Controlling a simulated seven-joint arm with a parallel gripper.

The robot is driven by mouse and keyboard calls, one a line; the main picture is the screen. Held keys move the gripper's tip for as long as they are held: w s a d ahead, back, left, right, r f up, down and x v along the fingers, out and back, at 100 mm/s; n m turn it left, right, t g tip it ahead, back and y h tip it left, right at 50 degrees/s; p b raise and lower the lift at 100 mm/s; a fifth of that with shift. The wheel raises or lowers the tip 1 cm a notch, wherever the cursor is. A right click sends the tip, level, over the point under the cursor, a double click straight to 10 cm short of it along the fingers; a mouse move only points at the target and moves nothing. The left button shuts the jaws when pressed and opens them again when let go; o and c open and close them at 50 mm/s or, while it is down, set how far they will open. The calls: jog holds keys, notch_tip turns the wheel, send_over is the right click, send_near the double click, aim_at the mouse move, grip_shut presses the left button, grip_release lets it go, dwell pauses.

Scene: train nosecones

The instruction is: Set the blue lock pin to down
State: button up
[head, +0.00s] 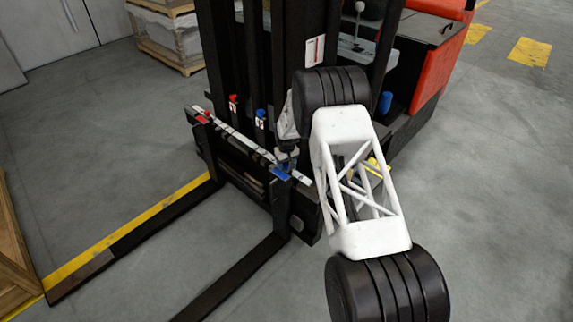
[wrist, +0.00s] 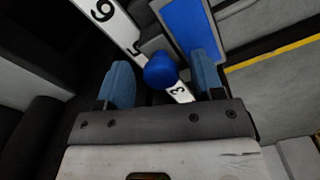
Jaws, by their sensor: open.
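The blue lock pin's round knob (wrist: 160,70) shows in the wrist view between the two blue-padded fingers of my gripper (wrist: 163,83). The gripper is open, with a visible gap on each side of the knob. A flat blue plate (wrist: 189,27) lies just beyond the right finger. In the head view my gripper (head: 287,160) is down at the right part of the fork carriage, by the blue plate (head: 281,174). It largely hides the pin there. The pin's shaft and its height are hidden under the knob.
A white numbered scale (wrist: 110,23) runs along the carriage bar. A red plate (head: 202,119) is at its left end. Red-topped (head: 232,98) and blue-topped (head: 260,114) uprights stand behind the bar. The black mast (head: 270,60) rises close behind; forks (head: 235,276) extend forward over open floor.

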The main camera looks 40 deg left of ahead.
jog(key=shift+r, duration=3.9)
